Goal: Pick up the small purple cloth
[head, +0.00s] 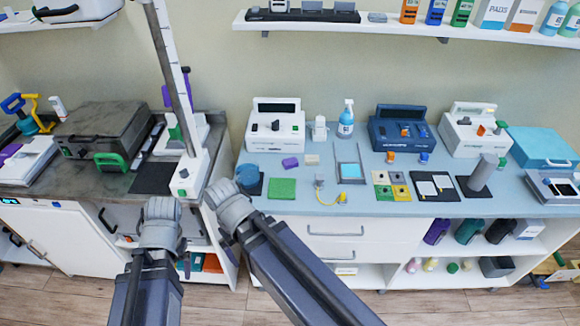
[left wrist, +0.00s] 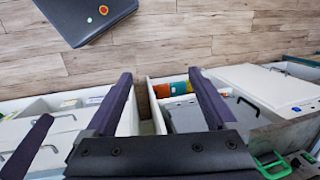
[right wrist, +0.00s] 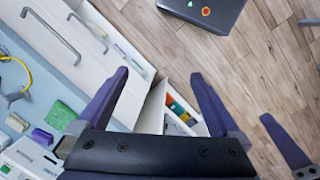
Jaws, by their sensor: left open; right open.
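The small purple cloth (head: 290,162) lies on the blue counter in front of the left white device, behind a green cloth (head: 282,188). It also shows in the right wrist view (right wrist: 42,138), at the lower left, outside the fingers. My right gripper (head: 233,197) is at the counter's front left corner, left of and nearer than the purple cloth, not touching it. In its wrist view it is open and empty (right wrist: 158,76). My left gripper (head: 160,212) is in front of the left grey counter. Its wrist view shows it open and empty (left wrist: 160,76).
A blue round item (head: 247,174) stands beside my right gripper. A beige block (head: 312,160) lies right of the purple cloth, and a yellow-tipped cable (head: 340,197) lies farther right. A white post (head: 190,172) rises at the left.

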